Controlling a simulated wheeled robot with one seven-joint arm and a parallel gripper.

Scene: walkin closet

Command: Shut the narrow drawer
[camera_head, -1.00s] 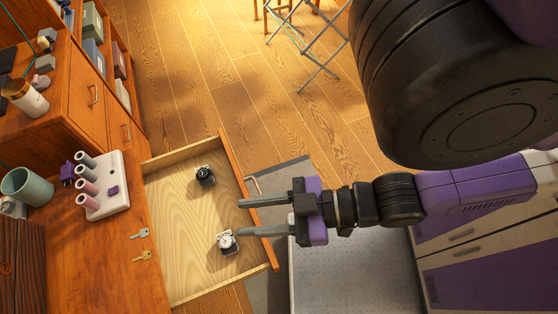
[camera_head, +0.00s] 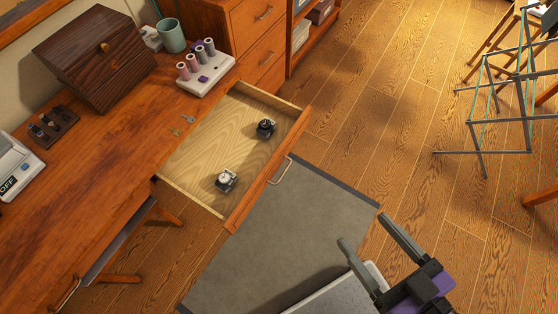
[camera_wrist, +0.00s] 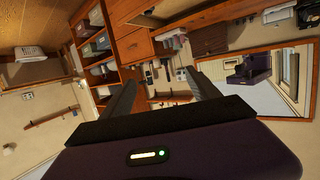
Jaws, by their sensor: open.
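The narrow drawer (camera_head: 228,137) is pulled out from the wooden desk in the head view. Its orange-brown front (camera_head: 268,175) has a metal handle (camera_head: 281,171) on the outer face. Two watch-like items, a black one (camera_head: 266,128) and a silver one (camera_head: 227,180), lie inside. My gripper (camera_head: 368,250) is open and empty at the lower right, apart from the drawer front, with floor and mat showing between them. In the wrist view the two fingers (camera_wrist: 158,92) spread apart with nothing between them; I cannot clearly make out the drawer there.
A grey mat (camera_head: 290,235) covers the floor before the drawer. A metal folding rack (camera_head: 500,100) stands at the upper right.

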